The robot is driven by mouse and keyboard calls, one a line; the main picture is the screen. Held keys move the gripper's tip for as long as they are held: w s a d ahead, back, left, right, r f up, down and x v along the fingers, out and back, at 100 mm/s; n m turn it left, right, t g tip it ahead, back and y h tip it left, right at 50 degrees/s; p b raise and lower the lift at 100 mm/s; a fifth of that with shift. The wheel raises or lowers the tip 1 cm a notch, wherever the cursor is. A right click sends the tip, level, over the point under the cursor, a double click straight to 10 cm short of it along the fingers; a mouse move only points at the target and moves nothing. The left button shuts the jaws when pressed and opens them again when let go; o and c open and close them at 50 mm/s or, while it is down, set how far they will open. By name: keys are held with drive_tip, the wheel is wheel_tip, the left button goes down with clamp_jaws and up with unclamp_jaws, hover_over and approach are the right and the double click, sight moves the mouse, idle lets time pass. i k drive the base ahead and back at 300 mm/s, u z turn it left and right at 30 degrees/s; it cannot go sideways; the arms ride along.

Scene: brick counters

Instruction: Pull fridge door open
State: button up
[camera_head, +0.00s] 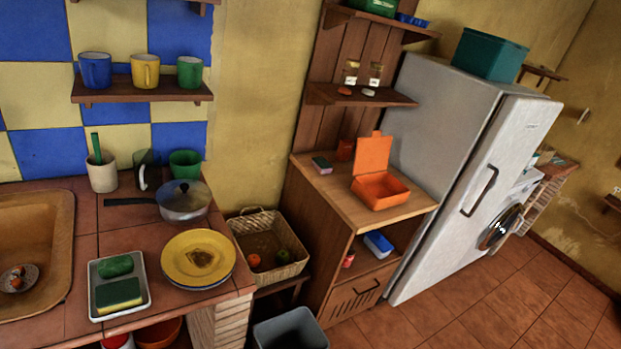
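The white fridge (437,105) stands at the right, beyond the wooden cupboard. Its tall fridge door (503,135) faces right and looks shut against the body. A dark bar handle (480,190) is fixed upright, slightly tilted in the picture, near the middle of the door. My gripper is not in view, so its opening and its distance to the handle do not show.
A teal box (490,55) sits on top of the fridge. A wooden cupboard (335,198) with an open orange lunch box (380,190) adjoins the fridge's left. A washing machine (519,205) stands beyond it. A grey bin (290,330) is front-centre. The tiled floor (480,310) before the fridge is clear.

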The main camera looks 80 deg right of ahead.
sight(519, 125)
drive_tip(key=z, duration=1.95)
drive_tip(key=k, duration=0.9)
drive_tip(key=z, duration=0.05)
drive_tip(key=i, duration=0.95)
drive_tip(key=u, duration=0.1)
